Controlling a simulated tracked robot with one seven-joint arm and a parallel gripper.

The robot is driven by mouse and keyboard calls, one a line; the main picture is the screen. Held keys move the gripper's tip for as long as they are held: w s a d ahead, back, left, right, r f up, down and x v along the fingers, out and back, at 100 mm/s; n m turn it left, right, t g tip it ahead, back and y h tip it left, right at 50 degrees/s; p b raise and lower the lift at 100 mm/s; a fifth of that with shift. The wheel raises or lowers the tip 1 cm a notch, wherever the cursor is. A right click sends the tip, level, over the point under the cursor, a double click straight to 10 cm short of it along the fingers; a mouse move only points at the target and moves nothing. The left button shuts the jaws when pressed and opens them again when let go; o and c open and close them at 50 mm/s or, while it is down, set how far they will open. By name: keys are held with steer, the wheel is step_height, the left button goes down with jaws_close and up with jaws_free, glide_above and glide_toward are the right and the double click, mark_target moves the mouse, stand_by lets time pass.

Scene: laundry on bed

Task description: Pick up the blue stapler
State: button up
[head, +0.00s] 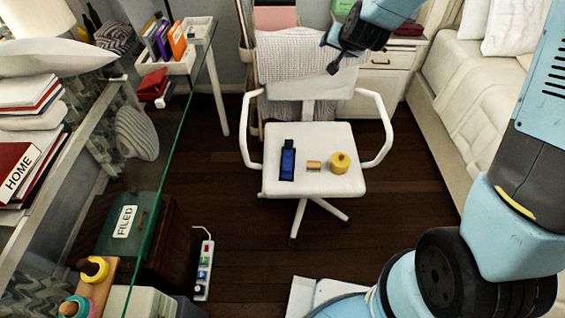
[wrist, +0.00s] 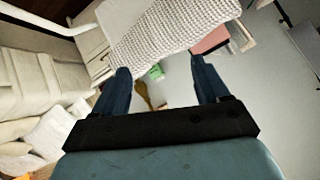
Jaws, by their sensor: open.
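The blue stapler (head: 287,163), a narrow blue and dark item, is on the white chair's seat, left of a small tan block (head: 314,165) and a yellow round item (head: 340,163). Its exact shape is hard to make out at this size. My gripper (head: 333,58) is up near the chair's backrest, above and behind the seat, well apart from the stapler. In the wrist view my gripper (wrist: 160,75) has its two fingers spread with nothing between them. The stapler does not show in the wrist view.
The white chair (head: 328,186) has armrests on both sides and a knitted cloth (head: 285,62) over its back. A glass desk edge (head: 172,150) runs along the left. A bed (head: 455,95) is at the right. A power strip (head: 204,268) lies on the floor.

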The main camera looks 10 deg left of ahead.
steer(key=w+a+f+t, duration=0.1)
steer(key=a+f, duration=0.8)
steer(key=f, duration=0.4)
steer(key=n+t+h, duration=0.1)
steer(key=n+t, duration=0.2)
steer(key=t, duration=0.4)
glide_toward(286, 171)
steer(key=w, duration=0.3)
steer(key=w+a, duration=0.1)
steer(key=w, duration=0.3)
steer(key=shift+a, duration=0.2)
steer(key=shift+w+a+f, duration=0.1)
steer(key=shift+w+a, duration=0.05)
steer(key=shift+w, duration=2.45)
jaws_close()
